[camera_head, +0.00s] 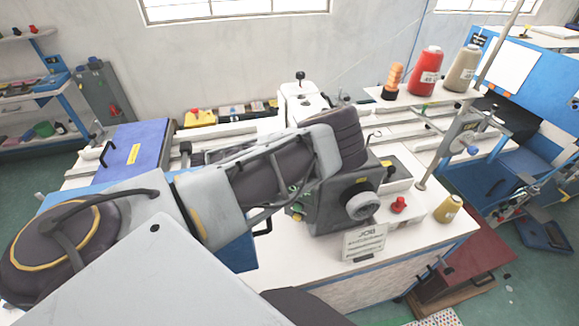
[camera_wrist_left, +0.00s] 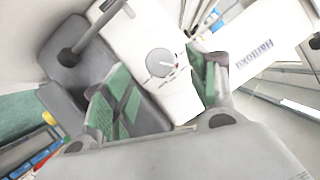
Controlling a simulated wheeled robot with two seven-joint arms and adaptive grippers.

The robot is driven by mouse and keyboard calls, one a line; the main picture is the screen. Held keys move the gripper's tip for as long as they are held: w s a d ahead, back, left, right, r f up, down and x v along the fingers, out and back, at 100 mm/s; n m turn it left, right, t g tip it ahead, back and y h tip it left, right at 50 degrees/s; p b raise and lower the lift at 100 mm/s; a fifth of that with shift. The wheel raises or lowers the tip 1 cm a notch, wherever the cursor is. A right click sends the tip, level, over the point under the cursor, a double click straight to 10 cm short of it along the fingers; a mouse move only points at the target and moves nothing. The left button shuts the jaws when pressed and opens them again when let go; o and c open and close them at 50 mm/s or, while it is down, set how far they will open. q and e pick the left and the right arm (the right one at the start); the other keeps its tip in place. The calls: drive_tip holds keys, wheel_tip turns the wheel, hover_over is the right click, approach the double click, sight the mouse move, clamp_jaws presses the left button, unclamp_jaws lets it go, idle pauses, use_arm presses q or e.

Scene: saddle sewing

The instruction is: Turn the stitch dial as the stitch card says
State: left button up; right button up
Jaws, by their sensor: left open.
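In the left wrist view a round grey dial (camera_wrist_left: 160,62) sits on the white sewing machine body (camera_wrist_left: 182,102). A pale line crosses its face toward the right, near a small red mark. My left gripper (camera_wrist_left: 166,80) is open, its green-padded fingers on either side of the dial in that view; I cannot tell whether they touch it. In the head view my left arm reaches over the machine, hiding the dial and the fingers. The stitch card (camera_head: 364,243), headed JOB, stands at the table's front edge; its smaller text is unreadable. My right gripper is not in view.
Red (camera_head: 426,71) and beige (camera_head: 462,69) spools stand behind. A blue panel (camera_head: 140,147) lies left.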

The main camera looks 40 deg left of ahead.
use_arm(q)
drive_tip(key=shift+p+x, duration=0.45)
drive_tip(key=shift+x, duration=2.55)
drive_tip(key=c, duration=1)
drive_tip(key=shift+c, duration=0.2)
